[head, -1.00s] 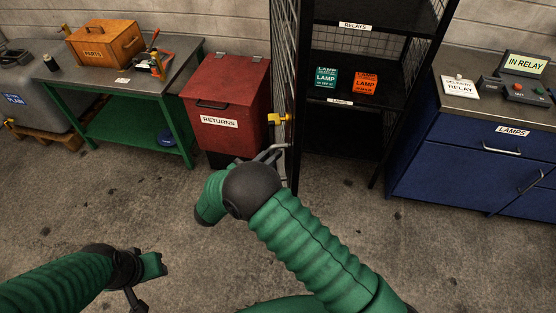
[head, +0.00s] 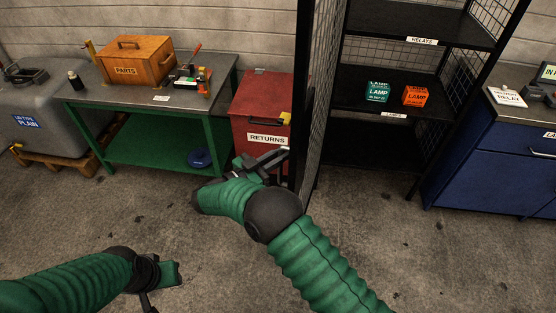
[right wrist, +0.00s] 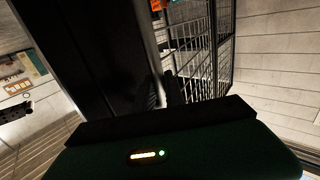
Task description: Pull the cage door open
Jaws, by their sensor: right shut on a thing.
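The cage door (head: 325,95) is a dark-framed mesh panel that stands swung out from the black cage, seen nearly edge-on in the head view. A yellow latch piece (head: 286,118) shows at its outer edge. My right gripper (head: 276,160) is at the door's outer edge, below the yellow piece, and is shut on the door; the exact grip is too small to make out. In the right wrist view, dark panels and mesh (right wrist: 195,50) lie beyond the gripper. My left gripper (head: 160,290) is low at the left, away from the door; its jaws are unclear.
The cage shelves (head: 390,85) hold a teal and an orange lamp box. A red returns bin (head: 262,105) stands close left of the door. A green workbench (head: 150,105) is farther left, a blue cabinet (head: 490,165) at right. The floor in front is clear.

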